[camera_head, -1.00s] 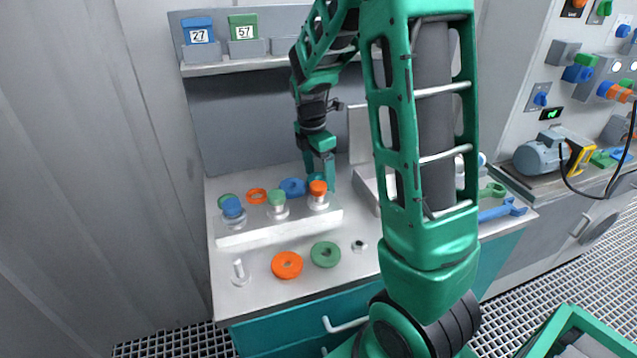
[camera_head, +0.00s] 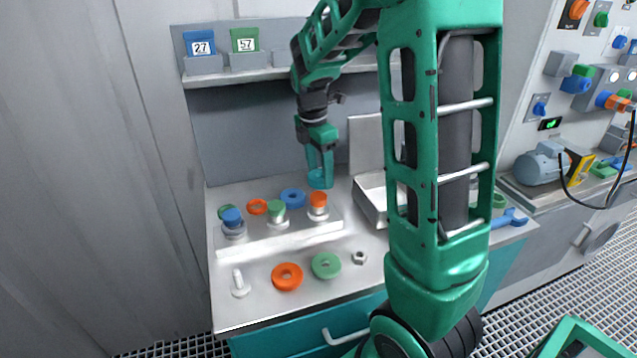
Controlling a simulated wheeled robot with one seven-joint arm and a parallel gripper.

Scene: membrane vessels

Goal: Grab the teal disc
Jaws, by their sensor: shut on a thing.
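My gripper (camera_head: 319,180) is above the back of the workbench, behind the orange-capped vessel. It points down and is shut on the teal disc (camera_head: 317,179), a small teal piece between its fingertips. The fingers hide part of the disc. The disc is apart from the bench top, raised above it.
A white block bears vessels with blue (camera_head: 231,216), green (camera_head: 276,208) and orange (camera_head: 318,199) caps. Behind lie a blue ring (camera_head: 292,197) and an orange ring (camera_head: 257,207). In front are an orange disc (camera_head: 287,277) and a green disc (camera_head: 326,265). A metal tray (camera_head: 369,203) stands right.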

